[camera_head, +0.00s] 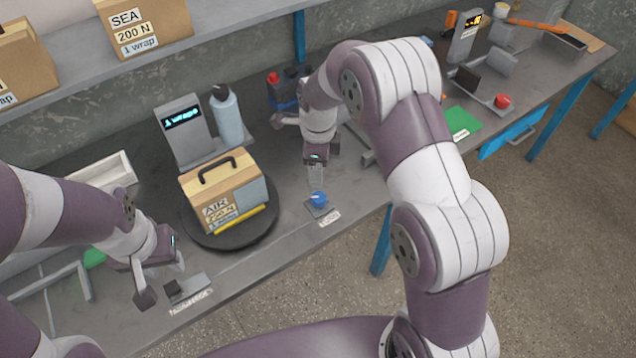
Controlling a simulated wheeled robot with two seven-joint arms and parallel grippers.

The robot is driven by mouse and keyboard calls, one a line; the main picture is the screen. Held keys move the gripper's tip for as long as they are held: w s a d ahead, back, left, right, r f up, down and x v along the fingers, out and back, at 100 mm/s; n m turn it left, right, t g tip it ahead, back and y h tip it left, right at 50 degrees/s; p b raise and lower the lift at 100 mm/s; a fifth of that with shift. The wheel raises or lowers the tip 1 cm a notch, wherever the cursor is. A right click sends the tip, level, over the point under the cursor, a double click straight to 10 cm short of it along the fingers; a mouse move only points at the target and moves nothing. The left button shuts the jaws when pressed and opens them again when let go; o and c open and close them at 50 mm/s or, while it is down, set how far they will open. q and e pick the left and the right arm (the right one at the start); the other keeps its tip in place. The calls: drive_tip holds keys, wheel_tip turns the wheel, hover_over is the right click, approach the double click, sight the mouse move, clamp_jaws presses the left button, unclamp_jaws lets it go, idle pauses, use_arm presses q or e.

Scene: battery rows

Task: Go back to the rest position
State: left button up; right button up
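My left gripper (163,281) hangs over the front left part of the bench. Its two fingers are apart with nothing between them, above and beside a small labelled grey block (187,289). My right gripper (318,160) hangs over the middle of the bench, right of the cardboard box and behind a blue knob (318,199). My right arm crosses in front of it, and its finger opening is not clear. The cardboard box (222,190), labelled AIR 200 N, with a dark handle and yellow strip, stands on a round dark turntable (262,232). Neither gripper touches the box.
A grey display (183,131) and a bottle (226,115) stand behind the box. A shelf (228,38) with more boxes runs above. A red button (502,101) and green mat (458,124) lie to the right. Free floor (560,240) lies in front of the bench.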

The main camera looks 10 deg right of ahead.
drive_tip(key=shift+r, duration=0.85)
drive_tip(key=s+d+r+n, duration=0.2)
drive_tip(key=s+n, duration=0.7)
drive_tip(key=n, duration=0.2)
drive_tip(key=s+d+r+n+t, duration=0.1)
drive_tip(key=s+d+r+n, duration=0.1)
drive_tip(key=s+n, duration=0.8)
drive_tip(key=shift+d+r+n, duration=0.3)
drive_tip(key=shift+n, duration=0.4)
